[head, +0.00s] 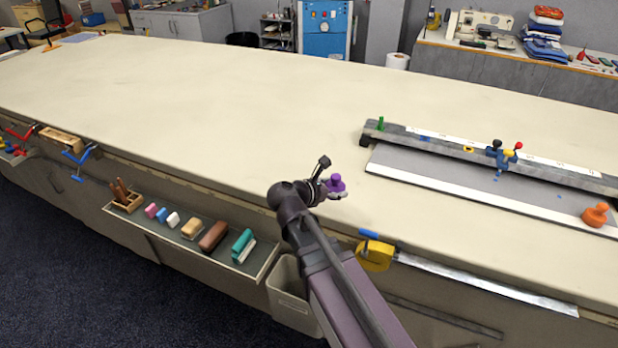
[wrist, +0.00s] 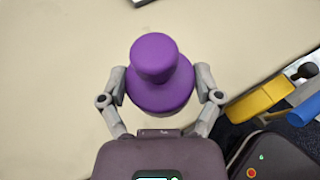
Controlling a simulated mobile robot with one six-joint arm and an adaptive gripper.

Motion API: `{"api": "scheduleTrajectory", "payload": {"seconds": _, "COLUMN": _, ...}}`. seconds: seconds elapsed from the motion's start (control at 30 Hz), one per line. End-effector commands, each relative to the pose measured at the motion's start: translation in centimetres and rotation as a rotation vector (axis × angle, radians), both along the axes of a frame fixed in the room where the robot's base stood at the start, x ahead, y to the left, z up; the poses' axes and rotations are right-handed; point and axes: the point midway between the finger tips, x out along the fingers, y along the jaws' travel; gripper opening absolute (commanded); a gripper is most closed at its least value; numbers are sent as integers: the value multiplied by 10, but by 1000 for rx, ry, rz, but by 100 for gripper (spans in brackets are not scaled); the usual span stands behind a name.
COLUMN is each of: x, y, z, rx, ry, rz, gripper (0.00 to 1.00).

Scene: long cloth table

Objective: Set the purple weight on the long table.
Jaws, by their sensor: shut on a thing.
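The purple weight (head: 335,184) is a knobbed cylinder held in my gripper (head: 328,191) over the near edge area of the long table (head: 220,90). In the wrist view the purple weight (wrist: 158,75) sits upright between the two fingers of my gripper (wrist: 160,92), which press on its sides. The cream tabletop (wrist: 60,80) shows beneath and around it. The underside of the weight is hidden, so I cannot tell whether it touches the cloth.
A grey cutting rail and board (head: 450,172) lie to the right, with an orange weight (head: 596,215) on the board. A yellow tool (head: 375,256) is at the table's front edge. A tray (head: 200,235) hangs off the front. The table's middle and left are clear.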

Motion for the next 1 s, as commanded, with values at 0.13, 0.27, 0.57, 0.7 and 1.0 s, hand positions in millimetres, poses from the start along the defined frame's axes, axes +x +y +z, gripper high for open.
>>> {"api": "scheduleTrajectory", "payload": {"seconds": 0.13, "x": 2, "y": -8, "z": 0, "rx": -3, "ry": -2, "rz": 1, "gripper": 21}}
{"api": "scheduleTrajectory", "payload": {"seconds": 0.27, "x": 3, "y": -9, "z": 0, "rx": -3, "ry": -2, "rz": 1, "gripper": 21}}
{"api": "scheduleTrajectory", "payload": {"seconds": 0.57, "x": 6, "y": -7, "z": 0, "rx": -3, "ry": -1, "rz": 0, "gripper": 21}}
{"api": "scheduleTrajectory", "payload": {"seconds": 0.7, "x": 15, "y": -1, "z": -2, "rx": -3, "ry": -1, "rz": 0, "gripper": 21}}
{"api": "scheduleTrajectory", "payload": {"seconds": 1.0, "x": 54, "y": 26, "z": -6, "rx": -2, "ry": -2, "rz": -1, "gripper": 21}}
